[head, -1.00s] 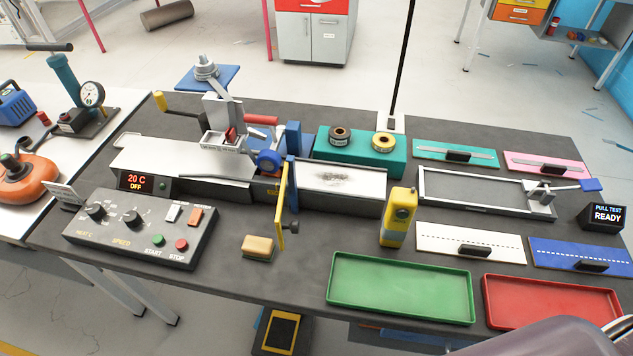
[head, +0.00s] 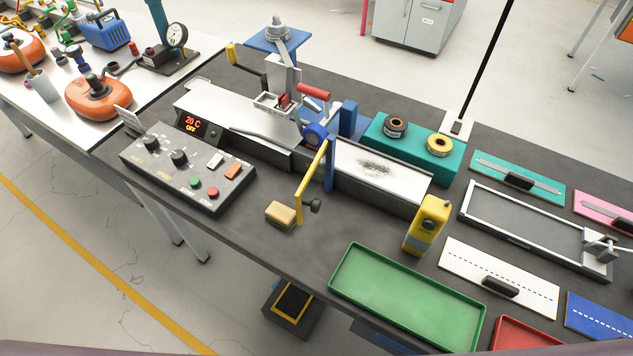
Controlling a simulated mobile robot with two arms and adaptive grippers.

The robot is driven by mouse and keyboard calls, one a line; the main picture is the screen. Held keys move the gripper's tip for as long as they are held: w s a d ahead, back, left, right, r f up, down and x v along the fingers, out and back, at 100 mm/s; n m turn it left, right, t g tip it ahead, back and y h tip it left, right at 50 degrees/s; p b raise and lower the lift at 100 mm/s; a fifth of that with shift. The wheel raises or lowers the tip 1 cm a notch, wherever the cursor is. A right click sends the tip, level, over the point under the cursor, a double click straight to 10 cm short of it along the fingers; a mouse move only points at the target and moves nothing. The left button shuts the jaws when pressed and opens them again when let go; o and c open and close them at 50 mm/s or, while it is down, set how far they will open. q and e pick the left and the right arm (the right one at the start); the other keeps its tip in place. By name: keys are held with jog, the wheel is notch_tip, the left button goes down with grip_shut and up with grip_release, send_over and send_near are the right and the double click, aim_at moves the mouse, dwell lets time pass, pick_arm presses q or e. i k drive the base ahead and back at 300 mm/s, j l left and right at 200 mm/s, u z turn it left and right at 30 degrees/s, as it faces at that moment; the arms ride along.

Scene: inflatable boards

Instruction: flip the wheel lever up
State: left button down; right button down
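A welding-type machine stands in the middle of the dark table, with a blue wheel (head: 315,132) at its centre. A lever with a red handle (head: 313,91) sits just above the wheel, its grip lying close to level. A yellow bar (head: 311,170) slants in front of the wheel beside a blue upright plate (head: 329,165). I cannot tell for certain which of these is the wheel lever; the red-handled one is nearest the wheel's top. Neither of my grippers is in view.
A control panel (head: 187,168) stands left of the machine, its display (head: 192,125) reading 20 C OFF. A tan block (head: 281,214), a yellow device (head: 426,225) and a green tray (head: 407,297) lie in front. A teal stand with tape rolls (head: 412,150) is behind right.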

aim_at(306, 89)
jog(key=k+j+u, duration=0.15)
jog(key=j, duration=0.15)
jog(key=k+j+u, duration=0.2)
jog(key=j, duration=0.15)
jog(key=j+u, duration=0.15)
jog(key=j, duration=0.2)
jog(key=k+j+u, duration=0.15)
jog(key=j, duration=0.25)
